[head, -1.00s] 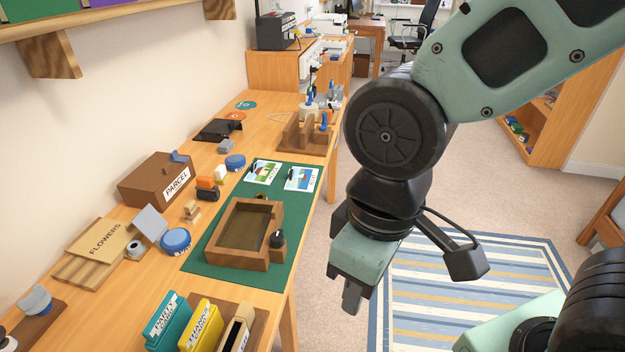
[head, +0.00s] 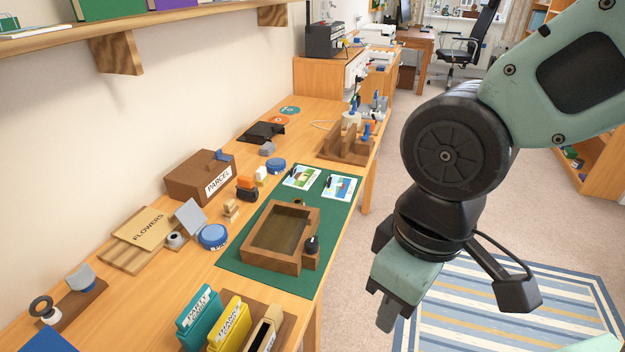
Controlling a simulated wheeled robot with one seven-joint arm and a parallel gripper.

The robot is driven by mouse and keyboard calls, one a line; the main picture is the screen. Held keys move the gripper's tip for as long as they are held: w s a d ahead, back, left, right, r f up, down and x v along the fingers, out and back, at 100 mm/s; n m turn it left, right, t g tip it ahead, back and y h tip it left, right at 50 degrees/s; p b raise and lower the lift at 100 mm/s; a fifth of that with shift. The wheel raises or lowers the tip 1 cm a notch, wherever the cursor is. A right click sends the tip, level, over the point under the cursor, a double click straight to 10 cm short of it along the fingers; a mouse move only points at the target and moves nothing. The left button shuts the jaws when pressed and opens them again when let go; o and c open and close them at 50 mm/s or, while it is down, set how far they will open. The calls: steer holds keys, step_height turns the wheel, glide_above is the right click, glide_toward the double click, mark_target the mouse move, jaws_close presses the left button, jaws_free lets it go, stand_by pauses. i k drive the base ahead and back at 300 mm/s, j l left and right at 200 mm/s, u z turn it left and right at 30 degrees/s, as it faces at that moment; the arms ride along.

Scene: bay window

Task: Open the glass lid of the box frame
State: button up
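The wooden box frame (head: 272,262) lies on a green mat (head: 238,268) on the long wooden table. Its dark glass lid (head: 278,230) appears to lie closed within the frame. A small black knob-like piece (head: 311,245) stands at the frame's right front corner, and a small brass-coloured piece shows at its far edge. My gripper (head: 386,318) hangs over the floor to the right of the table, apart from the box, pointing down. Its fingers are seen edge-on, so I cannot tell whether they are open or shut.
Two picture cards (head: 302,177) lie behind the box on the mat. A brown parcel box (head: 200,178), a blue round tin (head: 212,236) and a flowers board (head: 147,228) stand left. Teal and yellow card files (head: 199,316) stand at the front. A shelf (head: 150,22) overhangs the table's left side.

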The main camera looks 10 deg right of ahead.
mark_target(245, 247)
steer(key=i+u, duration=0.15)
steer(key=u, duration=0.25)
steer(key=i+u, duration=0.15)
steer(key=u, duration=0.3)
steer(key=i+u, duration=0.15)
steer(key=u, duration=0.25)
